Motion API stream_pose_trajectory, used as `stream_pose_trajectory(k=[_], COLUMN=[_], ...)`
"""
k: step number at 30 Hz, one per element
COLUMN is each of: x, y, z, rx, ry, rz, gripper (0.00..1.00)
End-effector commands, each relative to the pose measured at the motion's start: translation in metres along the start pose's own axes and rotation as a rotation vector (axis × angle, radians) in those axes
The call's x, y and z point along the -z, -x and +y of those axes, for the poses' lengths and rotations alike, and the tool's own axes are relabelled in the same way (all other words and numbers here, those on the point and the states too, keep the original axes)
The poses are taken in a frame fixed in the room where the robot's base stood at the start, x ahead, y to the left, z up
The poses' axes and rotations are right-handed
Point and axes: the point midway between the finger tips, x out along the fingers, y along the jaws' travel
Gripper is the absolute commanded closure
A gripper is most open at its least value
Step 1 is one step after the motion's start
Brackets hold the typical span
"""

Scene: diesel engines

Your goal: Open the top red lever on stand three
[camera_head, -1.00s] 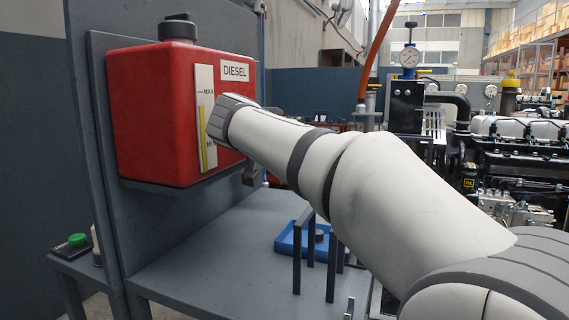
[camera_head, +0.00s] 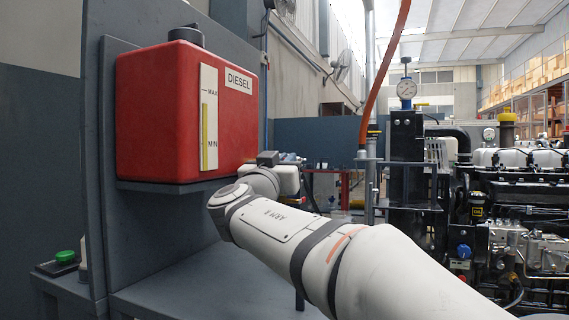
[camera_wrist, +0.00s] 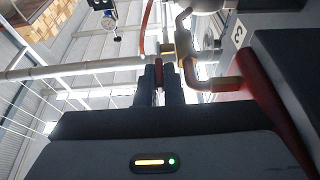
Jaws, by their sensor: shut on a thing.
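In the wrist view, a thin red lever (camera_wrist: 160,74) sits between the two dark fingers of my gripper (camera_wrist: 160,84). The fingers are shut on it. A brass-coloured valve body and bent pipe (camera_wrist: 190,66) are just to the right of the fingers. A plate marked 3 (camera_wrist: 238,34) is at the upper right. In the head view, my arm reaches under the red diesel tank (camera_head: 160,120), and the lever and fingertips cannot be made out there.
The tank rests on a grey stand with an upright panel (camera_head: 95,150). A green button box (camera_head: 64,258) is at the lower left. An orange hose (camera_head: 388,60) hangs between.

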Motion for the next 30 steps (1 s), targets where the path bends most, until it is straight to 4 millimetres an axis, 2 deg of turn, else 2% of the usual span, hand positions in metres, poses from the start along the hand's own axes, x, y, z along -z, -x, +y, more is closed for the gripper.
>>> stream_pose_trajectory(k=[8,21,22,30], x=[-0.0035,-0.0045,-0.0045,-0.0038], y=[0.0008,0.0012,0.0012,0.0013], z=[-0.0005,-0.0006,-0.0006,-0.0009], rx=[0.001,0.000,0.000,0.001], ry=[0.001,0.001,0.001,0.001], rz=[0.067,0.075,0.074,0.075], gripper=[1.00,1.00,0.91,0.71])
